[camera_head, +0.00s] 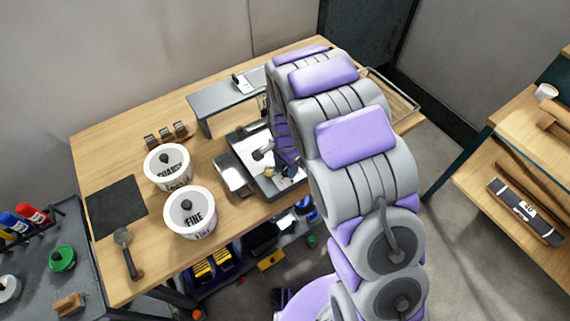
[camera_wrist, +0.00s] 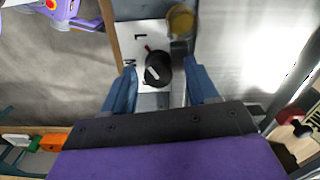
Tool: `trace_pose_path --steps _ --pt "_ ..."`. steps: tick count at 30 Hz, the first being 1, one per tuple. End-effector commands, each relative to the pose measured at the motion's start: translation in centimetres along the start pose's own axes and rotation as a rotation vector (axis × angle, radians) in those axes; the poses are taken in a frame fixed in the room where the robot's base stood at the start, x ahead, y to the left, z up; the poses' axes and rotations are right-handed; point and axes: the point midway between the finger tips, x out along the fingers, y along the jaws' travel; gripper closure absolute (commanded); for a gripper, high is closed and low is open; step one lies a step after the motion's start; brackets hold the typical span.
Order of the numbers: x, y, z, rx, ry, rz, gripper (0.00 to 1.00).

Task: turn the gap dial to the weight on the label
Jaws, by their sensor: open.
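In the wrist view a black round dial (camera_wrist: 157,72) with a white pointer line sits on a white plate (camera_wrist: 138,38) with dark figures, one of which looks like a 1. The pointer slants towards the lower right. A small red mark shows just above the dial. My gripper (camera_wrist: 159,68) is open, with one blue finger on each side of the dial; I cannot tell whether they touch it. In the head view the grey machine (camera_head: 251,160) stands on the bench, and my arm hides part of it. A small pale card (camera_head: 245,84) lies on the raised shelf; its writing is unreadable.
A white FIRE pot (camera_head: 190,222) and another lidded pot (camera_head: 167,176) stand left of the machine on the wooden bench (camera_head: 110,150). A metal tray (camera_head: 233,178) sits beside the machine. A grey raised shelf (camera_head: 215,98) stands behind. A brass round part (camera_wrist: 181,20) is near the dial.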

Motion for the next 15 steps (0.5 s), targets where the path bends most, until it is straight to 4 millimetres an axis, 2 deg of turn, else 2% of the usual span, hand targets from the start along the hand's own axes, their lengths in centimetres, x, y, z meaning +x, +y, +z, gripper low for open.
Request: trace_pose_path --steps 3,15 --pt "-0.02 0.01 -0.01 0.0 0.0 0.0 0.44" --pt "0.02 -0.14 0.15 0.0 0.001 0.002 0.82"
